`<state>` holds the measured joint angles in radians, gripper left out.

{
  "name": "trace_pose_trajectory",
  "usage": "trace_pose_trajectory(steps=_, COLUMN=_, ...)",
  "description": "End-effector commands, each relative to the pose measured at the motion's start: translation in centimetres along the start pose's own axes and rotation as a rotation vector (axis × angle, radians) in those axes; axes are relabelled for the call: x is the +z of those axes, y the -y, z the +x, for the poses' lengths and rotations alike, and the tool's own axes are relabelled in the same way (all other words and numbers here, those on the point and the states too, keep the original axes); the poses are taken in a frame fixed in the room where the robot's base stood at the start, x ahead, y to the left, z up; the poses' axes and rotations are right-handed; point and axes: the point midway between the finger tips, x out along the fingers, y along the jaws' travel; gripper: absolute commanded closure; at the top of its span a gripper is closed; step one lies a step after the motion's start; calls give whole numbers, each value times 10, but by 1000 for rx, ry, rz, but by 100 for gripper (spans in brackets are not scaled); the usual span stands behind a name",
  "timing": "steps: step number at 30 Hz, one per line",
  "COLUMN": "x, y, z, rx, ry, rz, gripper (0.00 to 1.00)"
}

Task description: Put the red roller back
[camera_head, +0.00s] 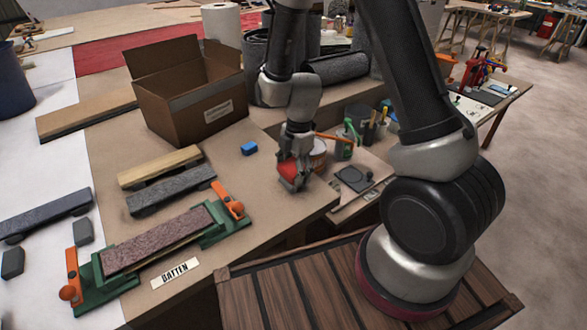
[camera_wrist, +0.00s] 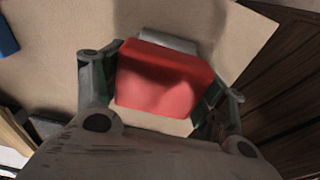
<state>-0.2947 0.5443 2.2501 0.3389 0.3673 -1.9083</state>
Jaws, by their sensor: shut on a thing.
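The red roller (camera_wrist: 165,78) is between the two fingers of my gripper (camera_wrist: 160,95) in the wrist view, with a grey part showing at its far edge. In the head view the red roller (camera_head: 289,170) shows at the tip of my gripper (camera_head: 291,180), low over the brown table near its right edge. My gripper is shut on it. Whether the roller touches the table cannot be told. No empty spot that is plainly the roller's own place can be picked out.
An open cardboard box (camera_head: 190,100) stands behind to the left. A blue block (camera_head: 249,148) lies left of my gripper. Sanding boards (camera_head: 172,190) and a green clamp frame (camera_head: 120,285) lie front left. A tin (camera_head: 318,152) and a green bottle (camera_head: 345,145) stand close right.

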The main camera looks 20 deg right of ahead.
Motion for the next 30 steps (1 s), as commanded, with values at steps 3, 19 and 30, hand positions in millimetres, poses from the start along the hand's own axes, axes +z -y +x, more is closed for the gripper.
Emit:
trace_pose_trajectory(steps=3, x=1, y=2, z=5, rx=-5, ry=1, rz=1, gripper=99)
trace_pose_trajectory(steps=19, x=0, y=1, z=3, rx=-3, ry=0, rz=0, gripper=7)
trace_pose_trajectory(steps=30, x=-1, y=0, z=-58, rx=3, ry=0, rz=-1, gripper=7)
